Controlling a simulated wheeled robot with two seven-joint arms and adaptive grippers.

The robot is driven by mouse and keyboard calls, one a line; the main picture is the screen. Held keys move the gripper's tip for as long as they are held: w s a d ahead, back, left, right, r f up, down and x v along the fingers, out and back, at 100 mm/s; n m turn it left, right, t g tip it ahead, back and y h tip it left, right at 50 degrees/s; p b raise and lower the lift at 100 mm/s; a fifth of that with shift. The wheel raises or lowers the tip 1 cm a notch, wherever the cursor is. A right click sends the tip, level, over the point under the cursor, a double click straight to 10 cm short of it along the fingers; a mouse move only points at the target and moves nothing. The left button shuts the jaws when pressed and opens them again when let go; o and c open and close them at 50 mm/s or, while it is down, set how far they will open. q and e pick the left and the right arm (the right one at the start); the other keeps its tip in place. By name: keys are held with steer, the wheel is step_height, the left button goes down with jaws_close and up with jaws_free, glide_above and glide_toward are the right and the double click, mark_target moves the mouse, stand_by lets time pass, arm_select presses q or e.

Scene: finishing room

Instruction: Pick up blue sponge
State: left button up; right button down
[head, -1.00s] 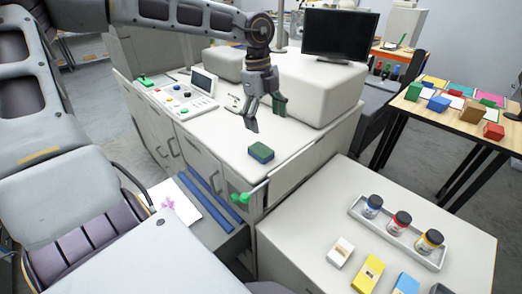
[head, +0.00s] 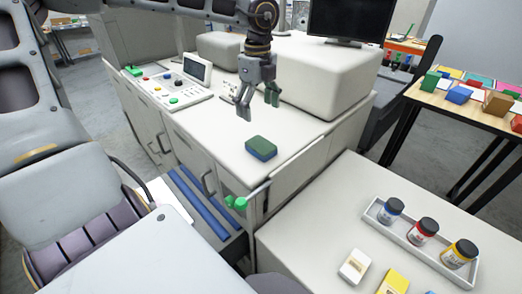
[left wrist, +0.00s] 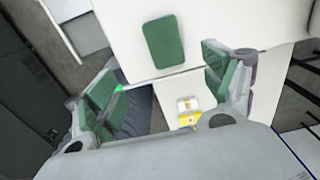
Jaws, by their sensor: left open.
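The blue sponge (head: 261,148) has a green top and blue sides and lies flat on the white cabinet top (head: 215,135), near its front edge. In the left wrist view the sponge (left wrist: 164,42) shows its green face, beyond the fingers and roughly between them. My left gripper (head: 258,112) is open and empty, with its fingers pointing down. It is above the cabinet top and a little behind the sponge, not touching it. Its green-padded fingers also show in the left wrist view (left wrist: 160,92). My right gripper is not in view.
A control panel (head: 178,90) with buttons stands at the back left of the cabinet top. A large white block (head: 310,85) and a monitor (head: 347,18) are behind my gripper. A tray of paint jars (head: 375,212) sits on the right-hand counter. A green-ended handle (head: 240,203) sticks out below the sponge.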

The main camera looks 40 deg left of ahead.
arm_select(q)
steer(key=shift+w+a+f, duration=0.1)
steer(key=shift+a+f, duration=0.05)
steer(key=shift+f, duration=0.1)
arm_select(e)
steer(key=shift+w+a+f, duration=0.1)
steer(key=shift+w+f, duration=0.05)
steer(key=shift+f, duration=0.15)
arm_select(q)
glide_above(259, 145)
step_height(259, 145, down, 8)
steer(key=shift+a+f+p, duration=0.1)
steer(key=shift+p, duration=0.25)
steer(key=shift+f, duration=0.2)
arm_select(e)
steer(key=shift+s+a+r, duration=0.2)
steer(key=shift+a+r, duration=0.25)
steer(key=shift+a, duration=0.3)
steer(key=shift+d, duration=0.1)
